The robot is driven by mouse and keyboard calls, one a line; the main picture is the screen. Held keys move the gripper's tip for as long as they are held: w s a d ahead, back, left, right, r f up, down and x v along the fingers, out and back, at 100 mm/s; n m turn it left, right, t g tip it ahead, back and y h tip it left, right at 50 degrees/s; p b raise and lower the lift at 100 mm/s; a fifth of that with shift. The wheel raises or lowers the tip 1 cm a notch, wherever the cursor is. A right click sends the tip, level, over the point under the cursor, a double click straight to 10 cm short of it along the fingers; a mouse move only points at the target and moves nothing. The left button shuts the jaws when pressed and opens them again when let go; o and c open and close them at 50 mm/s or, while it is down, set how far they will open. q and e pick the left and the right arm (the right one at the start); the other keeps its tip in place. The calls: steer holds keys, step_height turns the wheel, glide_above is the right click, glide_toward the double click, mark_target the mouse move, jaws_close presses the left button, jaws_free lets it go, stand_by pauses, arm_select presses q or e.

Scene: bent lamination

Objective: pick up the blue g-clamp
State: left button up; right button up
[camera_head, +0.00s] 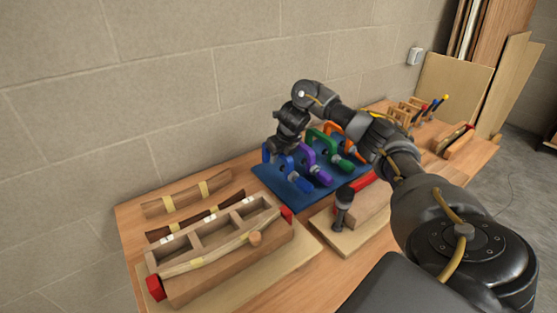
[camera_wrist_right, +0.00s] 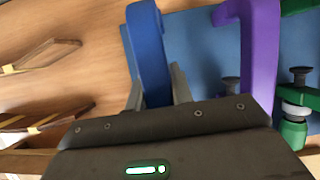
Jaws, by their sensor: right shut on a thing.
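The blue g-clamp (camera_head: 283,162) stands at the left end of a blue mat in the head view. In the right wrist view, its blue frame (camera_wrist_right: 149,50) rises between my fingers. My right gripper (camera_head: 283,148) comes down on it from above, and its fingers (camera_wrist_right: 156,90) are shut on the frame. The lower part of the clamp is hidden behind the gripper body in the wrist view. The clamp appears to be at mat level; I cannot tell whether it touches the mat. My left gripper is not in view.
A purple clamp (camera_head: 313,162) stands close on the right, also in the wrist view (camera_wrist_right: 258,50). A green clamp (camera_head: 343,160) and an orange one (camera_head: 333,127) are beyond it on the blue mat (camera_head: 297,188). A wooden form (camera_head: 220,245) lies front left. The wall is close behind.

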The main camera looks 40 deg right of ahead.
steer(key=s+a+r+p, duration=0.3)
steer(key=a+r+p, duration=0.3)
steer(key=r, duration=0.2)
steer(key=s+a+r+p, duration=0.3)
steer(key=a+r+p, duration=0.2)
steer(key=r, duration=0.4)
steer(key=shift+a+r+p, duration=0.15)
steer(key=shift+a+p, duration=0.25)
steer(key=shift+a, duration=0.4)
steer(key=shift+s, duration=0.1)
